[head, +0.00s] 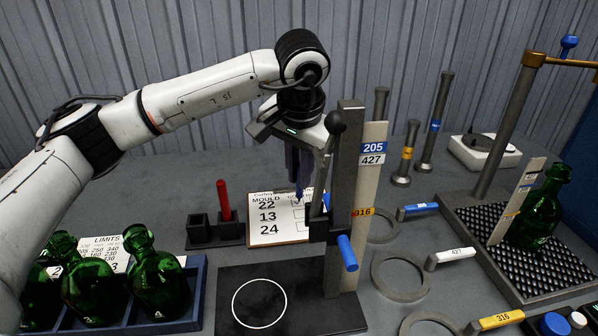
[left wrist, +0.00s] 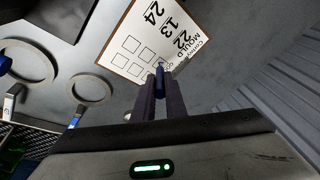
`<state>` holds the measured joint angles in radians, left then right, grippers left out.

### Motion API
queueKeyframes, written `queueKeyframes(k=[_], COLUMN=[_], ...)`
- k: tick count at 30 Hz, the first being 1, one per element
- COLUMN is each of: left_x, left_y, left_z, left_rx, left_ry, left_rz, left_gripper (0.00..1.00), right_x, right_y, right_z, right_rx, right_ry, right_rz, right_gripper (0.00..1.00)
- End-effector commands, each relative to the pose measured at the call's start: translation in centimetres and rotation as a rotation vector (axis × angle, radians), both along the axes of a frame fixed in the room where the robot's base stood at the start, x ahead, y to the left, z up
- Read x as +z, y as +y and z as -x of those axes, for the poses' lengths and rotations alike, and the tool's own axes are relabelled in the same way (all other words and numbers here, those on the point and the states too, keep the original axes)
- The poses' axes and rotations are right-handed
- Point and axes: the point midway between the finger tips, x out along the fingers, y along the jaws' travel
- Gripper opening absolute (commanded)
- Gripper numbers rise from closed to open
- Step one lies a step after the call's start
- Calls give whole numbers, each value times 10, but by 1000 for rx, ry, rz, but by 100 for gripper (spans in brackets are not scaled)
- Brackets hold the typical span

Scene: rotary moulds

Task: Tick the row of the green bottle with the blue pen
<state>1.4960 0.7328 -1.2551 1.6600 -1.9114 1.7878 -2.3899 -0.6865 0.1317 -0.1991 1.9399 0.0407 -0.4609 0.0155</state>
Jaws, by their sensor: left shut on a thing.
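My left gripper (head: 298,172) is shut on the blue pen (head: 299,190), which points down over the clipboard sheet (head: 268,238). The sheet lists MOULD rows 22, 13 and 24 with boxes beside them. In the left wrist view, the pen (left wrist: 159,78) sits between the fingers (left wrist: 160,100), its tip by the row 22 end of the sheet (left wrist: 128,28). I cannot tell whether it touches the paper. A green bottle (head: 540,212) stands on the black textured tray at right; its mould number is not readable. My right gripper is not in view.
Several green bottles (head: 158,275) stand in a blue crate (head: 196,290) at left, by a LIMITS card (head: 104,243). A gauge post (head: 345,200) stands close right of the clipboard. A holder with a red pen (head: 224,200) is left of it. Rings (head: 402,275) lie right.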

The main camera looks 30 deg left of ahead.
Motion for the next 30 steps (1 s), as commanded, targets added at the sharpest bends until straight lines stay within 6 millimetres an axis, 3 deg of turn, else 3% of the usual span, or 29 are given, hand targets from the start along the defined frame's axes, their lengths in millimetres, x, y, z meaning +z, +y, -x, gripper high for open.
queueKeyframes(k=[30], left_x=[2], left_y=[0], left_z=[-6], left_rx=[0], left_ry=[1], left_rz=[0], left_gripper=[0], right_x=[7], right_y=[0], right_z=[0], right_rx=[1], right_ry=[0], right_rz=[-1], right_gripper=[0])
